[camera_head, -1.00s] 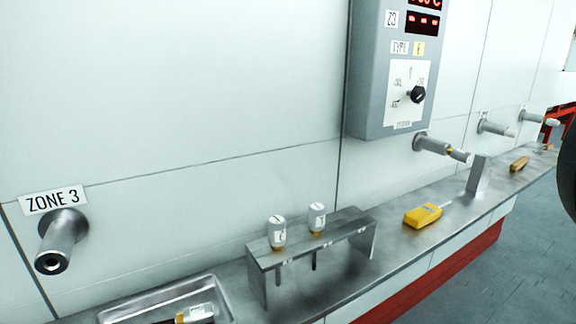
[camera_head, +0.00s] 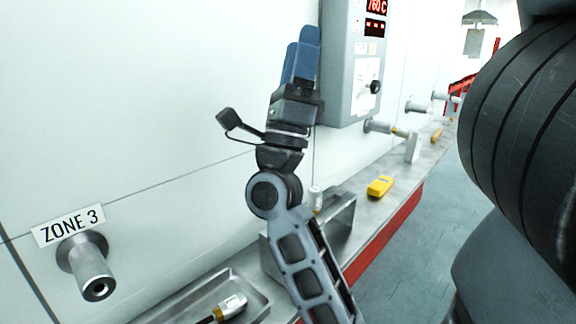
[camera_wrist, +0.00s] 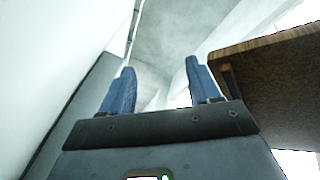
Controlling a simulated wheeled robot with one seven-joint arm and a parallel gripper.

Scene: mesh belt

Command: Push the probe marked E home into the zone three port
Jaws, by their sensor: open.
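The zone three port (camera_head: 93,272) is a metal tube sticking out of the wall under the ZONE 3 sign (camera_head: 68,226); its bore looks empty. A probe (camera_head: 232,305) with a pale head lies in the tray at the bottom. Another pale-headed probe (camera_head: 316,197) stands in the metal rack (camera_head: 342,212), mostly hidden by my arm. I cannot read which probe is marked E. My gripper (camera_head: 303,55) points up beside the control box, well above and right of the port. In the wrist view its blue fingers (camera_wrist: 160,82) are apart with nothing between them.
The control box (camera_head: 342,70) on the wall is close to my gripper's right. A yellow handheld meter (camera_head: 380,186) lies on the steel ledge (camera_head: 352,246) beyond the rack. More ports project from the wall further right. The wall around the zone three port is clear.

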